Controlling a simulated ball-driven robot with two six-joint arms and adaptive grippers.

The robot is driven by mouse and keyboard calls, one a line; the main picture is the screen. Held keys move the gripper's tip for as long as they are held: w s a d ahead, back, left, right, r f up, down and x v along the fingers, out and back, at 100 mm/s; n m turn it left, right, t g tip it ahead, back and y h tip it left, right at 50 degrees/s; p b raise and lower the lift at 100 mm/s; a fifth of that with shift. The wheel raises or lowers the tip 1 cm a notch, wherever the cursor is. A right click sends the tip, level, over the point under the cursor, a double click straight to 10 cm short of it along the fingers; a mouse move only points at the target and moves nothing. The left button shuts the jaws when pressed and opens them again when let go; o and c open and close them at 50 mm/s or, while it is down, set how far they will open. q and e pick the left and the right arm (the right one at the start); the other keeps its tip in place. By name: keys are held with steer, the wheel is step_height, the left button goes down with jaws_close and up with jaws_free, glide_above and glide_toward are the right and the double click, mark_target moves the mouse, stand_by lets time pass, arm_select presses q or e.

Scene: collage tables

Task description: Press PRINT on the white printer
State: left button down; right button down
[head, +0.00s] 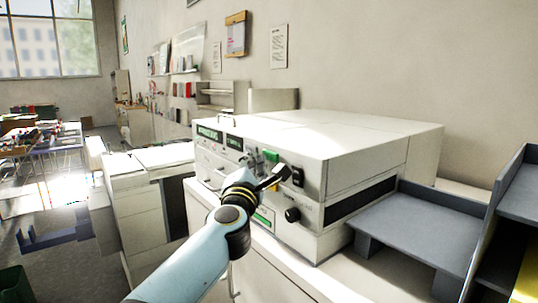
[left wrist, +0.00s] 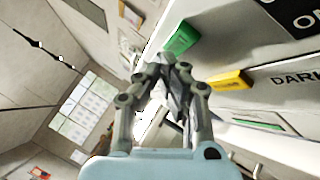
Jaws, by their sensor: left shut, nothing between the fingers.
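The white printer (head: 365,150) stands on a white cabinet in the middle of the head view, its control panel facing left and front. A green button (head: 271,156) sticks out of the panel; it also shows in the left wrist view (left wrist: 182,38). A yellow button (left wrist: 230,80) lies beside it. No PRINT lettering is readable; a "DARK" label shows near the yellow button. My left gripper (head: 284,171) is shut and empty in front of the panel, its fingertips (left wrist: 170,60) close to the green button. I cannot tell whether they touch it. My right gripper is not in view.
A black switch (head: 298,177) and a black knob (head: 292,214) sit on the panel right of my gripper. A grey tray (head: 415,225) and a dark shelf unit (head: 508,215) stand to the right. Open floor lies at the left, before a cluttered table (head: 62,143).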

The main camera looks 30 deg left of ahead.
arm_select(q)
steer(key=shift+s+a, duration=0.1)
steer(key=shift+s, duration=0.05)
steer(key=shift+s+a+p, duration=0.25)
steer(key=shift+s+a, duration=0.05)
steer(key=shift+s, duration=0.45)
steer(key=shift+s+a+p, duration=0.3)
steer(key=shift+s+a, duration=0.05)
steer(key=shift+s, duration=0.45)
steer(key=shift+s+a+p, duration=0.25)
steer(key=shift+s+a, duration=0.05)
steer(key=shift+s, duration=0.45)
